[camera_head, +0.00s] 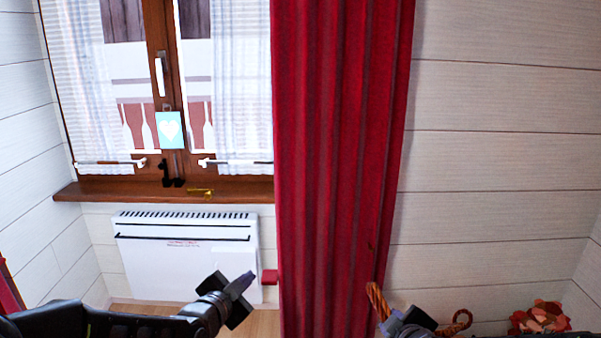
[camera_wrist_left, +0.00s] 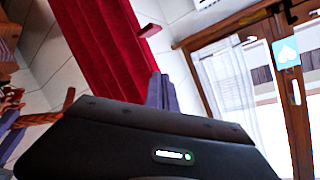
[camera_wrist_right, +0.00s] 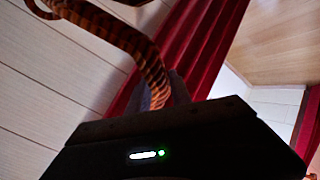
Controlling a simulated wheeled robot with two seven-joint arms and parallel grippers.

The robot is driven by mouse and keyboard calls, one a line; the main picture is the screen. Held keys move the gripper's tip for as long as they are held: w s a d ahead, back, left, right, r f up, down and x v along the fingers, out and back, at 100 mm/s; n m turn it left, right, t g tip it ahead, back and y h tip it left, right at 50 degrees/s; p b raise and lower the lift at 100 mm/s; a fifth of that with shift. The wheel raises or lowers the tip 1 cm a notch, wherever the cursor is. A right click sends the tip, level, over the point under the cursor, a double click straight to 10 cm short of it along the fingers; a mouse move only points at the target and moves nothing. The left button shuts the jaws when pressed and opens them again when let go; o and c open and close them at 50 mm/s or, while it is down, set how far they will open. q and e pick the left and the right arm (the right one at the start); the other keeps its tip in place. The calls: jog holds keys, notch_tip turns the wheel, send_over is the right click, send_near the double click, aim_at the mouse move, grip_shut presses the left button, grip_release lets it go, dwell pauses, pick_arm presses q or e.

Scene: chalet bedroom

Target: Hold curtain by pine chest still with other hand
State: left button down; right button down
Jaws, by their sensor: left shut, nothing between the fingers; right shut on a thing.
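The long red curtain (camera_head: 342,150) hangs in folds right of the window. It also shows in the left wrist view (camera_wrist_left: 105,45) and the right wrist view (camera_wrist_right: 205,40). My left gripper (camera_head: 246,281) is shut and empty, low and left of the curtain in the picture, apart from it. My right gripper (camera_head: 382,320) is shut on an orange-brown twisted rope (camera_head: 376,299) by the curtain's lower right edge. The rope also curves across the right wrist view (camera_wrist_right: 115,35). The fingertips' grip on it is partly hidden. I cannot make out the pine chest for certain.
A white heater (camera_head: 185,255) is on the wall below the wooden windowsill (camera_head: 120,190). A gold key-like item (camera_head: 200,192) and a small black figure lie on the sill. Reddish, petal-like pieces (camera_head: 540,318) are at the lower right. The plank wall right of the curtain is bare.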

jog(key=shift+f, duration=0.3)
pick_arm(q)
notch_tip(320, 180, up, 11)
jog(key=w+a+m+t, duration=0.1)
jog(key=w+m+t, duration=0.2)
jog(key=m, duration=0.7)
jog(key=shift+a+h, duration=0.15)
jog(key=shift+h, duration=0.15)
